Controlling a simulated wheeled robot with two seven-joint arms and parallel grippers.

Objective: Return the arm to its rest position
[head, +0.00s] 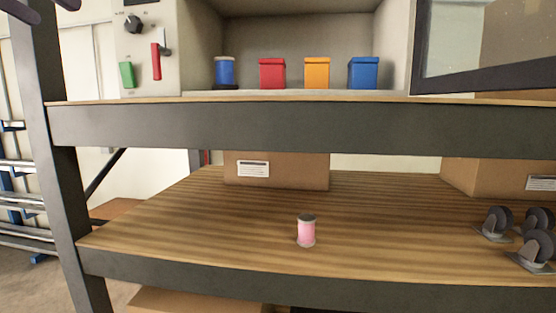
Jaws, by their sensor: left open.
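My left gripper (50,10) shows only in part at the top left corner of the head view, as dark finger shapes set apart. It is open, with nothing seen between the fingers. The rest of my left arm is outside the picture. My right gripper is not in view. A small pink cylinder with a grey lid (306,231) stands upright on the lower wooden shelf (200,235), well apart from the gripper.
The upper shelf (250,127) carries an open cabinet holding a blue cylinder (225,72) and red (272,74), orange (317,73) and blue (363,73) boxes. A cardboard box (290,172) and several casters (497,222) are on the lower shelf. A dark post (52,150) stands left.

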